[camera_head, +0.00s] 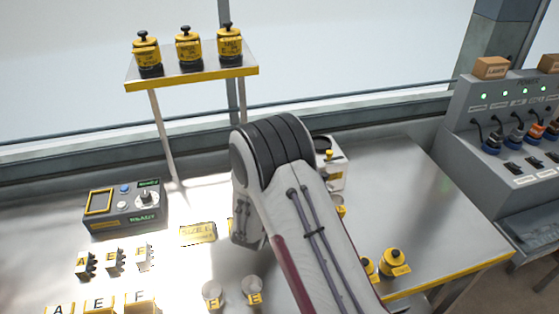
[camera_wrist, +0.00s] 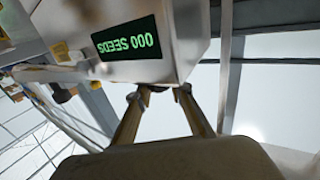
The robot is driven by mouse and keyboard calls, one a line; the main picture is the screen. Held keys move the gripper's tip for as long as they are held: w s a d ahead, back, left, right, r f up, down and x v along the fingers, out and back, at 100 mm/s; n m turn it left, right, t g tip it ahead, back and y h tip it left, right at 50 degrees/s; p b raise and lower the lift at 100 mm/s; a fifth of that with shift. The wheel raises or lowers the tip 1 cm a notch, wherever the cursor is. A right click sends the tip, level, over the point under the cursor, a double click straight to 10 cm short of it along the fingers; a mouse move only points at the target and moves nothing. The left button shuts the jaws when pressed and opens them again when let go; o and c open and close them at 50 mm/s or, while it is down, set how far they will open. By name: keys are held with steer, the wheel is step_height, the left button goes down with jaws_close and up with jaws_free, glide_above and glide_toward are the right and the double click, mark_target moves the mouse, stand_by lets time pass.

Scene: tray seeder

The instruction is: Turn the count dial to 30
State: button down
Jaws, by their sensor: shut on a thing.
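In the wrist view a pale machine box (camera_wrist: 150,68) carries a dark display (camera_wrist: 125,40) with green text, "000 SEEDS", seen upside down. My gripper (camera_wrist: 161,94) has its two fingertips at the edge of this box, just beyond the display. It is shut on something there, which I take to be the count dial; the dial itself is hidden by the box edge. In the head view my arm covers the gripper. A white machine (camera_head: 332,165) shows partly from behind my arm there.
A grey control box (camera_head: 125,220) stands on the left of the bench. A raised shelf (camera_head: 190,77) holds several yellow jars. Lettered blocks and cups (camera_head: 213,294) stand at the front. Two yellow bottles (camera_head: 394,262) stand right of my arm. The bench's right part is clear.

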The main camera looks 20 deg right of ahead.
steer(key=shift+m+g+h, duration=2.6)
steer(key=shift+g+h, duration=0.2)
steer(key=shift+h, duration=0.2)
steer(key=shift+m+g+h, duration=0.8)
steer(key=shift+m+g, duration=0.4)
steer(key=shift+g, duration=0.4)
steer(key=shift+m+g+h, duration=0.5)
steer(key=shift+m+g, duration=0.4)
steer(key=shift+g, duration=0.5)
steer(key=shift+r, duration=0.1)
steer(key=c, duration=1.8)
jaws_free()
steer(key=shift+a, duration=0.15)
steer(key=shift+v, duration=5.85)
steer(key=shift+w, duration=0.1)
